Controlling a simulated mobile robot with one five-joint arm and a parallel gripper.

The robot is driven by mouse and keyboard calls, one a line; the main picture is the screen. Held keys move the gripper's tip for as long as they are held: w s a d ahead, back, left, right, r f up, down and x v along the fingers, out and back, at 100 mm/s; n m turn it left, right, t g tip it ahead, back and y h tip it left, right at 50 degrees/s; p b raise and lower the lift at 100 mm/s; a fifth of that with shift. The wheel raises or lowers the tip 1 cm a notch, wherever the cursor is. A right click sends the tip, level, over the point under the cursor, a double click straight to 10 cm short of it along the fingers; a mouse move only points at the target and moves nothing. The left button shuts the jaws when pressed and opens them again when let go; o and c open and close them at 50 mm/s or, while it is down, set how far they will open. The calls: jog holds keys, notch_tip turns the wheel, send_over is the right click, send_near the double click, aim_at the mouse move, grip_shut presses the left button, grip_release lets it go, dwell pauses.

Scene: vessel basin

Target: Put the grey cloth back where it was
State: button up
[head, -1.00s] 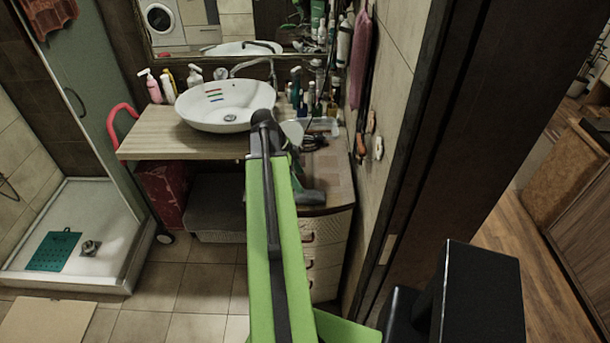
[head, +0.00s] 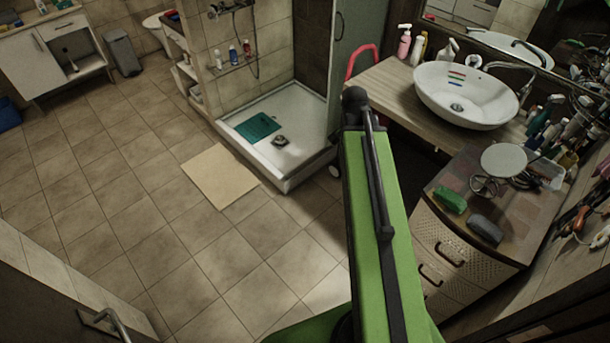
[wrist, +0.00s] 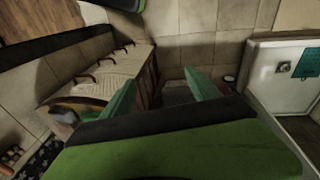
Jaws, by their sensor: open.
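A dark grey, rounded bundle (head: 485,229), which looks like the grey cloth, lies near the front edge of the drawer cabinet top (head: 522,222) at right in the head view. A green object (head: 450,200) lies just left of it. My gripper (wrist: 160,88) shows in the wrist view with its two green fingers spread apart and nothing between them. It is over the floor beside the cabinet, apart from the bundle. In the head view my gripper is hidden behind my arm.
The white vessel basin (head: 470,97) stands on a wooden counter (head: 386,88). Bottles and a round mirror (head: 503,160) crowd the back of the cabinet. A shower tray (head: 300,125) and a beige mat (head: 220,175) are to the left. The tiled floor is mostly clear.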

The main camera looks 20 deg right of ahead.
jog(key=w+a+n+t+y, duration=0.1)
jog(key=w+a+n, duration=0.2)
jog(key=a+n, duration=0.9)
jog(key=a, duration=1.2)
jog(key=shift+w+n+y, duration=0.15)
jog(key=shift+n+y, duration=0.15)
jog(key=shift+a+f, duration=0.1)
jog(key=shift+f, duration=0.1)
notch_tip(320, 180, down, 9)
jog(key=b, duration=0.9)
jog(key=shift+s+f+b, duration=0.2)
jog(key=shift+b, duration=0.1)
